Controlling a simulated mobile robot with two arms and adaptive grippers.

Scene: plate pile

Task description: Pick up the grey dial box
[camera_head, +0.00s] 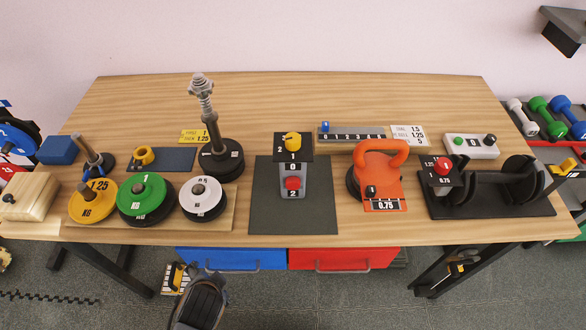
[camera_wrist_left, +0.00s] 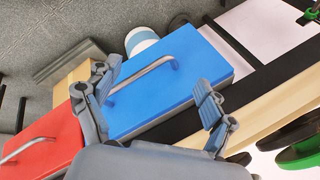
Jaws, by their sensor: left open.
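The grey dial box (camera_head: 293,185) stands upright on a dark mat (camera_head: 266,212) near the front middle of the table. It has a black top plate with a yellow knob, a red knob on its front, and printed numbers. My left gripper (camera_head: 207,285) is low in the head view, in front of the table's front edge, left of and apart from the box. In the left wrist view the left gripper (camera_wrist_left: 158,100) is open and empty, its fingers spread before the blue drawer. The box is not in the wrist view. My right gripper is not in view.
Left of the mat are weight discs (camera_head: 143,198) and a tall post (camera_head: 208,125). Right of it stand an orange kettlebell (camera_head: 382,170) and a dumbbell rack (camera_head: 492,208). Blue (camera_head: 232,259) and red (camera_head: 343,258) drawers hang below.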

